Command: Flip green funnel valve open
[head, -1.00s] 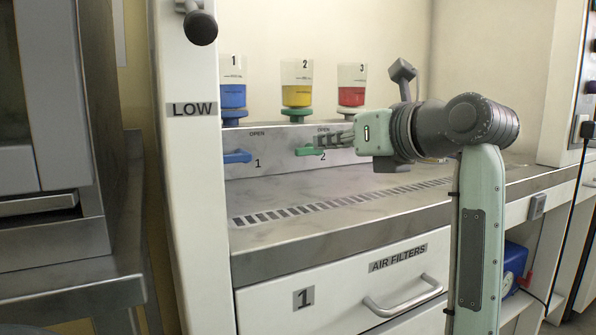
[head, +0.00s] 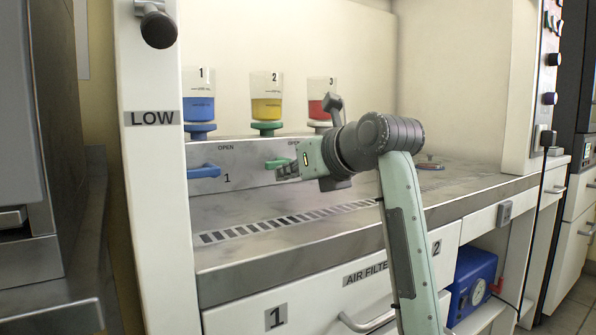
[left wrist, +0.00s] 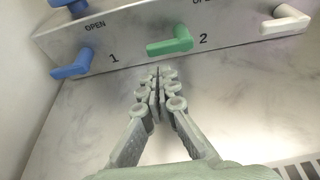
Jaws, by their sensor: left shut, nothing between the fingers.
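The green valve handle (head: 276,164) lies roughly level on the front panel below the "OPEN" label. In the left wrist view the green handle (left wrist: 168,43) sits to the left of the number 2, just beyond my fingertips. The matching funnel 2 (head: 266,98) holds yellow liquid above a green collar. My left gripper (head: 281,173) is just below and in front of the green handle. In the left wrist view its fingers (left wrist: 158,80) are together with nothing between them, and they appear apart from the handle. My right gripper is out of view.
The blue handle (head: 204,171) is to the left and the white handle (left wrist: 285,21) to the right. Funnel 1 (head: 199,104) holds blue liquid and funnel 3 (head: 320,105) red. The steel worktop (head: 230,257) below is mostly clear. A white post (head: 152,200) stands at left.

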